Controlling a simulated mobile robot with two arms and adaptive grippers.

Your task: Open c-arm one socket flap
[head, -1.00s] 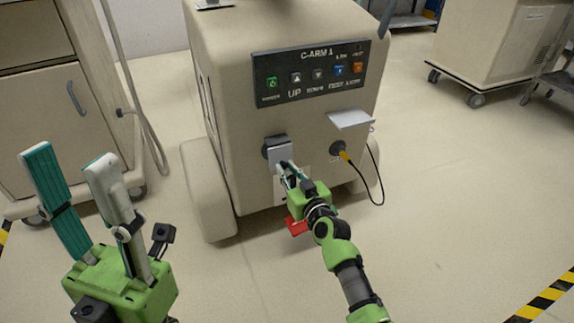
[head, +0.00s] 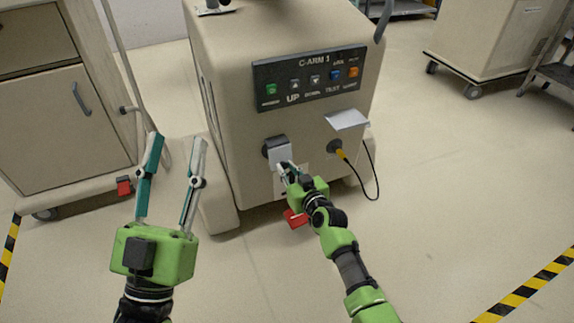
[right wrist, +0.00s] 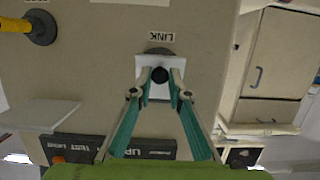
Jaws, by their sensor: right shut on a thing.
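The C-arm 1 cart (head: 225,110) stands ahead with its labelled button panel (head: 310,78). Below the panel on the left is a socket with a light grey flap (head: 280,155), which hangs down over the dark socket ring. In the right wrist view the flap (right wrist: 146,66) shows as a pale plate beside the LINK label. My right gripper (head: 286,170) is at the flap's lower edge. In the right wrist view its fingertips (right wrist: 160,75) are closed around a small dark knob on the flap. My left gripper (head: 176,142) is open and empty, raised left of the cart.
A second socket with a yellow plug (head: 341,153) and black cable sits right of the flap, under a raised pale flap (head: 347,120). A beige cabinet cart (head: 55,130) stands at left, another (head: 490,45) at back right. The floor at right is clear.

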